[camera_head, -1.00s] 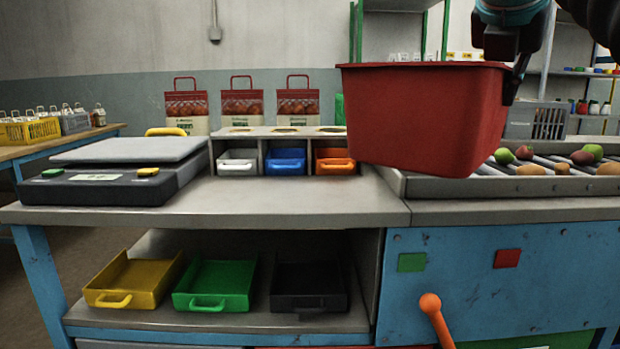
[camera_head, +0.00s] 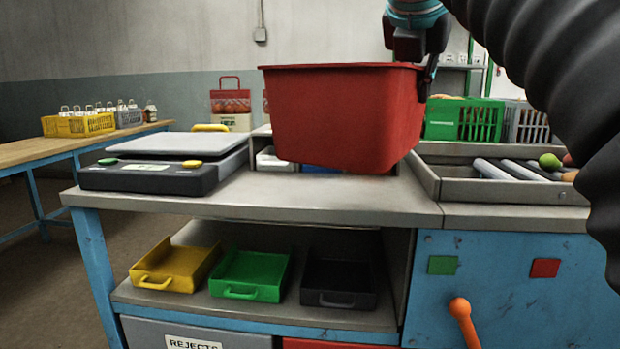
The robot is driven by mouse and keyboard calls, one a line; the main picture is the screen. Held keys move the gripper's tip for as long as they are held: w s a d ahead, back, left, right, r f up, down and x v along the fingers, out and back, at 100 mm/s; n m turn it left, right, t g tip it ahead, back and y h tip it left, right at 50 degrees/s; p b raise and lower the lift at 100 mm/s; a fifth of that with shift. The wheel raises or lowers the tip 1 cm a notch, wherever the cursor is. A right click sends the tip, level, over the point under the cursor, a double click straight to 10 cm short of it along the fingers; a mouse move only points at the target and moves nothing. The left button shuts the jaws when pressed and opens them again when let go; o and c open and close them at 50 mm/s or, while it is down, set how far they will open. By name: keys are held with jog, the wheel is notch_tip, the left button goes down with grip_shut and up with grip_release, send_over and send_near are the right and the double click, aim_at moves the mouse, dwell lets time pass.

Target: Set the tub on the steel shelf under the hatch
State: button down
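The red tub (camera_head: 345,118) hangs upright above the counter, in front of the small bin rack. My gripper (camera_head: 428,82) is at the tub's right side with its fingers at the rim, and it appears shut on it. The tub's wall partly hides the fingertips. I cannot make out a hatch or a steel shelf under one in this view.
The grey counter (camera_head: 300,200) carries a scale (camera_head: 170,165) on the left and a roller tray (camera_head: 480,185) on the right. A green crate (camera_head: 464,120) stands behind. Yellow (camera_head: 175,266), green (camera_head: 250,274) and black (camera_head: 339,280) trays lie on the lower shelf.

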jog(key=w+a+f, duration=0.2)
jog(key=a, duration=0.1)
jog(key=w+a+f+b, duration=0.1)
jog(key=w+a+f, duration=0.1)
jog(key=w+a+f+b, duration=0.1)
jog(key=w+a+f, duration=0.1)
jog(key=a, duration=0.1)
jog(key=shift+w+a+f, duration=0.25)
jog(key=shift+w+a, duration=0.05)
jog(key=shift+w, duration=0.05)
jog(key=shift+f+b, duration=1.25)
jog(key=shift+f, duration=0.85)
jog(key=c, duration=1.8)
grip_release()
jog(key=shift+f, duration=0.15)
jog(key=o, duration=0.5)
